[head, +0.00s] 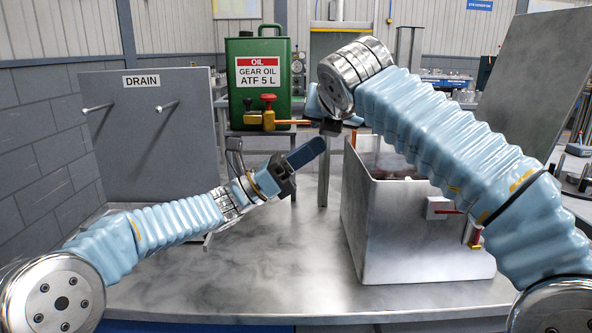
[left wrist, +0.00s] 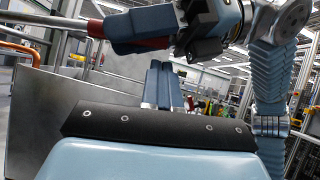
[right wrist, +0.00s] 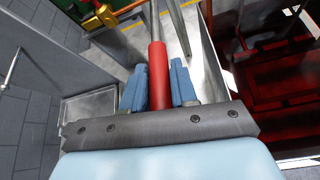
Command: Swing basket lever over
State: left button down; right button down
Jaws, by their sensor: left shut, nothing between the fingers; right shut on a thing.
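The lever has a red grip (right wrist: 157,80) on a thin metal rod (right wrist: 155,22). My right gripper (right wrist: 157,66) has one blue finger on each side of the red grip and is shut on it. The left wrist view also shows the red grip (left wrist: 150,44), with the rod running off to the left. In the head view my right arm hides most of the lever. A metal tank (head: 420,255) stands below that arm; the basket cannot be made out clearly. My left gripper (head: 318,146) is shut and empty, left of the tank and below the right gripper.
A green oil can (head: 258,80) stands behind, with a brass valve and red knob (head: 268,103) in front. A grey DRAIN panel (head: 150,150) with two pegs stands at left. The bench top (head: 270,280) is clear in front.

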pick_arm(q)
jog(key=shift+w+d+r, duration=0.15)
jog(key=shift+r, duration=0.55)
